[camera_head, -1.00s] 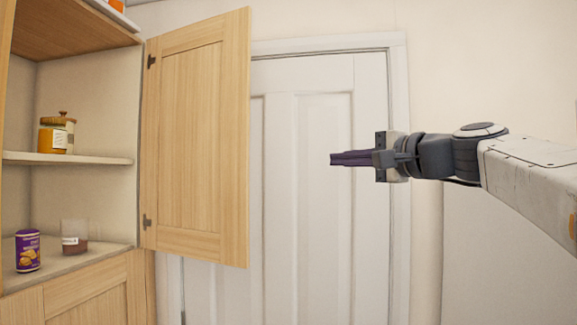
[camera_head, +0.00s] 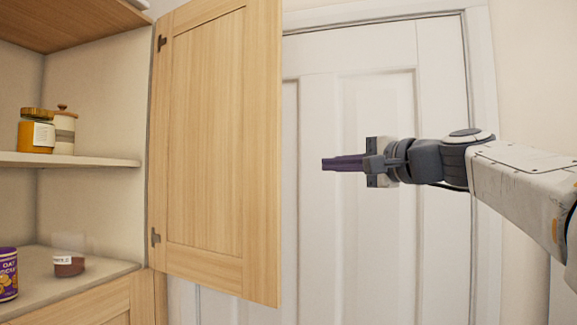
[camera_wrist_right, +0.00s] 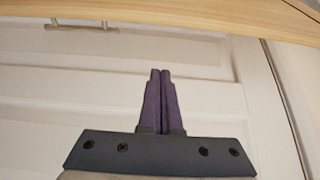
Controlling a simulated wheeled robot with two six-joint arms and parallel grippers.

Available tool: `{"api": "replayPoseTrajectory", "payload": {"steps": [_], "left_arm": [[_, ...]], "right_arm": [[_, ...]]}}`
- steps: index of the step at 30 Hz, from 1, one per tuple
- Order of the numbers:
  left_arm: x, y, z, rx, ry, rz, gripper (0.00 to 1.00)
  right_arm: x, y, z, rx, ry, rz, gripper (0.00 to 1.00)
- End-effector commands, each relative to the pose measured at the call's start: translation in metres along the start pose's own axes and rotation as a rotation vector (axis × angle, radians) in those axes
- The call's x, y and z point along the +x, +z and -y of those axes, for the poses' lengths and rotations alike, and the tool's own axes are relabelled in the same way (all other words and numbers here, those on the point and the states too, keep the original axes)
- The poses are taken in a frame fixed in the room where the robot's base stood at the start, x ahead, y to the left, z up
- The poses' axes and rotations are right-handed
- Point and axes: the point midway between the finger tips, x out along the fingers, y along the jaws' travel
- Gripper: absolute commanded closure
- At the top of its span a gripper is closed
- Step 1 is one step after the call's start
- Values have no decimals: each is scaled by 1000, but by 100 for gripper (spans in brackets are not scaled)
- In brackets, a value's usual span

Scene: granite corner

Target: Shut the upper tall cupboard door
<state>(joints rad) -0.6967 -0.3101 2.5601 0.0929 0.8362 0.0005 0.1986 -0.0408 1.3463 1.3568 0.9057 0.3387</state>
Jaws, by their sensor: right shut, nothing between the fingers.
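The upper tall cupboard door (camera_head: 215,150) is a light wood panel, standing wide open on hinges at its left edge, in the middle of the head view. The cupboard's shelves (camera_head: 70,160) are exposed to its left. My right gripper (camera_head: 324,164) has purple fingers shut together with nothing between them. It is to the right of the door's free edge, apart from it in the picture. In the right wrist view the fingers (camera_wrist_right: 160,72) point towards a light wood edge (camera_wrist_right: 200,14) across the top. My left gripper is not in view.
A honey-coloured jar (camera_head: 36,132) and a pale canister (camera_head: 64,132) stand on the middle shelf. A purple tin (camera_head: 7,274) and a small glass jar (camera_head: 69,264) stand on the lower surface. A white panelled room door (camera_head: 375,240) is behind my right arm.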

Motion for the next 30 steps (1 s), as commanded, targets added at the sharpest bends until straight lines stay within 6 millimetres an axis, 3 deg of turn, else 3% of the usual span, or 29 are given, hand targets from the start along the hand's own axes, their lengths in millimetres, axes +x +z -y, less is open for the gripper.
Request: {"api": "replayPoseTrajectory", "payload": {"steps": [15, 22, 30], "left_arm": [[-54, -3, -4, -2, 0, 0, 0], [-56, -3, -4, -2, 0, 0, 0], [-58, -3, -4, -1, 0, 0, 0]], "right_arm": [[103, 6, 4, 3, 4, 13, 100], [90, 34, 2, 0, 0, 9, 100], [86, 42, 0, -1, 0, 6, 100]]}}
